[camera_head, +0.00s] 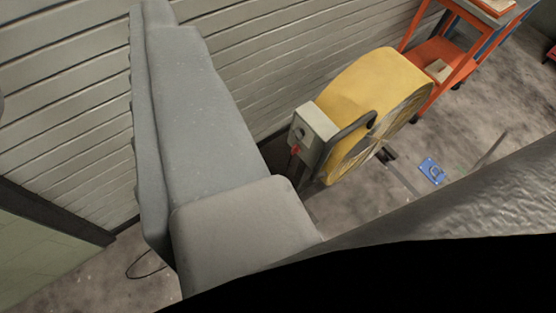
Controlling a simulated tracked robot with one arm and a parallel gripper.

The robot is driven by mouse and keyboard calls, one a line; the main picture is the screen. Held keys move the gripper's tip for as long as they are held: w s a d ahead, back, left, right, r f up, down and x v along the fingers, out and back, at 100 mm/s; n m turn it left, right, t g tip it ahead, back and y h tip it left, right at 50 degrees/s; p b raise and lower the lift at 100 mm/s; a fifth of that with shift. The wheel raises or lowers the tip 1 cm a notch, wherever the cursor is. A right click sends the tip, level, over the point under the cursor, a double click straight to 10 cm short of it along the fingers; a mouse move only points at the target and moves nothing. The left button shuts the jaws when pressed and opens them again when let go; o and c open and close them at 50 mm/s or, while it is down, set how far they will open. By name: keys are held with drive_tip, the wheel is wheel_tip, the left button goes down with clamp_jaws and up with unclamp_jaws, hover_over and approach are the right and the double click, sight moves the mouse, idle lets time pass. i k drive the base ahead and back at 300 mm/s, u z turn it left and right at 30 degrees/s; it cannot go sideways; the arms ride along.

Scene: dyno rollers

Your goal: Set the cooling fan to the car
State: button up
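The cooling fan is a yellow drum fan (375,92) standing on the concrete floor at centre right. It is turned so that its grille faces right and down in the picture. A pale control box (313,131) with a small red part is on its near left side, and a dark curved handle or tube shows beside it. The fan's lower part is partly hidden. I cannot make out a car. No gripper fingers show, so I cannot see how my gripper stands relative to the fan.
A grey padded sofa-like piece (205,115) stands left of the fan, along the slatted wall (60,90). An orange cart (440,55) is behind the fan. A blue item (432,171) lies on the floor. A grey textured surface (470,205) with a black area crosses the lower right, unidentified.

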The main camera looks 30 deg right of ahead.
sight(356, 116)
drive_tip(key=u, duration=0.65)
drive_tip(key=k, duration=0.4)
drive_tip(key=z, duration=1.35)
